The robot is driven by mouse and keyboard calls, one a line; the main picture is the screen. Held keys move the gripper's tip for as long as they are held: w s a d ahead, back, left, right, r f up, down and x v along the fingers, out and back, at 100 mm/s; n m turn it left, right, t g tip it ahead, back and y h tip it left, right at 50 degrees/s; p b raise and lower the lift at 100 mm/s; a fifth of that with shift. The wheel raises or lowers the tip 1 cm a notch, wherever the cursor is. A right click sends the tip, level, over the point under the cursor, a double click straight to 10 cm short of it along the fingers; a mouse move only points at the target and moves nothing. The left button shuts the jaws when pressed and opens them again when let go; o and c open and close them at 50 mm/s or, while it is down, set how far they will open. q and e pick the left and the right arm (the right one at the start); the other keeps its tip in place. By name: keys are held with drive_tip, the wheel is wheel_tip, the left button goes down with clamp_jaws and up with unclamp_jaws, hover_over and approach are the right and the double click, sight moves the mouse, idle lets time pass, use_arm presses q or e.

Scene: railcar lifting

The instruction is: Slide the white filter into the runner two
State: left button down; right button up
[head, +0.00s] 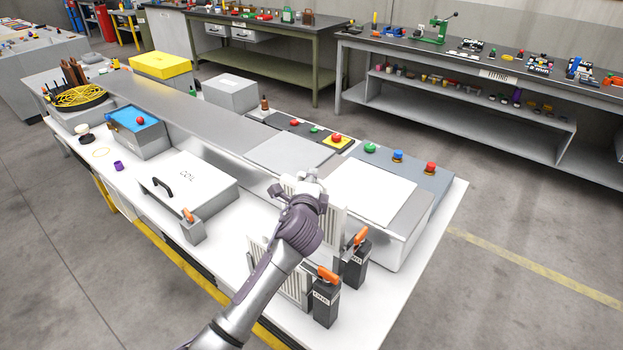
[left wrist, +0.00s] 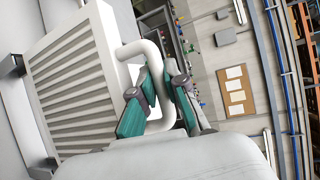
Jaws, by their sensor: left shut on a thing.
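The white filter (left wrist: 72,75) is a louvred panel that fills the left of the left wrist view. Its white bent handle (left wrist: 158,60) stands out from its right side. My left gripper (left wrist: 155,92) is shut on this handle. In the head view my left gripper (head: 308,186) is over the bench, and the filter (head: 333,224) shows partly behind it, upright. Dark posts with orange levers (head: 327,300) (head: 354,262) stand at the bench's near right, beside white slatted parts (head: 294,287). My arm hides part of this area, and I cannot tell which runner is two.
A grey box with a black handle (head: 188,182) and another orange lever (head: 189,215) are left of my arm. A panel with coloured buttons (head: 398,160) lies behind. A blue-topped box (head: 136,121) stands farther left. Bare bench top lies at the front right.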

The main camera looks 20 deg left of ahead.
use_arm(q)
drive_tip(key=shift+p, duration=0.5)
idle(1.1)
wheel_tip(320, 180, down, 10)
drive_tip(key=b, duration=0.7)
drive_tip(key=shift+r, duration=0.25)
idle(2.7)
drive_tip(key=c, duration=1.1)
unclamp_jaws()
drive_tip(key=shift+v, duration=4.05)
